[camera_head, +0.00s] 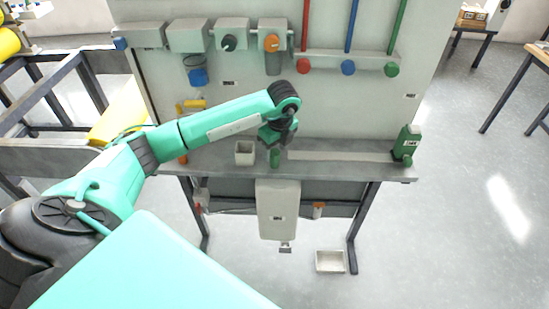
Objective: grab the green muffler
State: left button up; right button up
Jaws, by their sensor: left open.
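A small green upright piece (275,158), which looks like the green muffler, stands on the grey shelf (340,172). My left gripper (275,146) points down right above it, dark and small in the view. The gripper is open. I cannot tell whether its fingers are around the green piece or just over it, as the gripper hides the top of the piece. My right gripper is not in the view.
A small pale open box (245,153) stands just left of the green piece. A green bottle-like container (406,144) stands at the shelf's right end. Red, blue and green rods (397,28) hang on the panel behind. A pale bin (330,261) lies on the floor.

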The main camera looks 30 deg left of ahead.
pick_arm(q)
jog(key=shift+w+a+f, duration=0.1)
jog(key=shift+a+f, duration=0.1)
jog(key=shift+f, duration=1)
jog(key=c, duration=1.1)
